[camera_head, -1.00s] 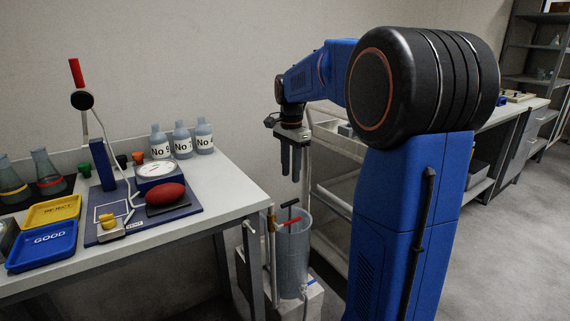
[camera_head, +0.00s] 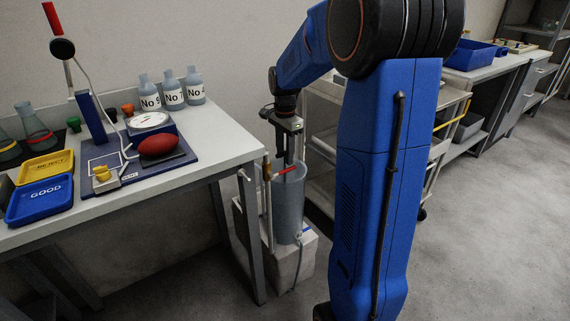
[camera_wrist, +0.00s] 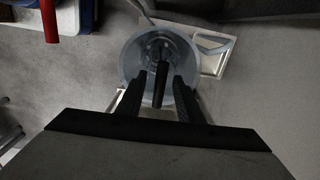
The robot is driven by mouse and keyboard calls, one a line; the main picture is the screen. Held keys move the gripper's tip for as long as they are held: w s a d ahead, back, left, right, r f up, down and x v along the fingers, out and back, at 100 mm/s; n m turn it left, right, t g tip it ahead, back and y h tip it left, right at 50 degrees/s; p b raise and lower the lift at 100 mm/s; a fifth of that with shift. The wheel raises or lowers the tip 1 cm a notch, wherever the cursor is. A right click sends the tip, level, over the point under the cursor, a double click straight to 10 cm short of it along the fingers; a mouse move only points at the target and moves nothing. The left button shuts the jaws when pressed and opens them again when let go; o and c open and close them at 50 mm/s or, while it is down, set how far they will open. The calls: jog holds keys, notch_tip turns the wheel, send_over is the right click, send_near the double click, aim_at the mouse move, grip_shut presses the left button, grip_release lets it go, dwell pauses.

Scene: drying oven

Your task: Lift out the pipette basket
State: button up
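A tall translucent grey cylinder (camera_head: 288,207) stands on a pale block beside the bench; its round opening (camera_wrist: 128,62) shows in the wrist view. The pipette basket is inside it, mostly hidden by the wall; its dark handle (camera_wrist: 161,84) rises in the middle. My gripper (camera_head: 290,160) points down over the cylinder's mouth. In the wrist view, my gripper (camera_wrist: 160,98) has its two dark fingers apart, one each side of the handle, with gaps between. I cannot tell whether the fingertips are level with the handle's top.
A red-handled valve (camera_head: 287,169) and pipe stand close by the cylinder's rim. The bench (camera_head: 215,160) at left holds trays, a scale and several bottles. A wheeled cart (camera_head: 325,155) stands behind my arm. The floor at right is clear.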

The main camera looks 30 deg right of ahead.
jog(key=shift+f, duration=2.2)
jog(key=shift+c, duration=0.5)
jog(key=shift+r, duration=0.1)
grip_shut()
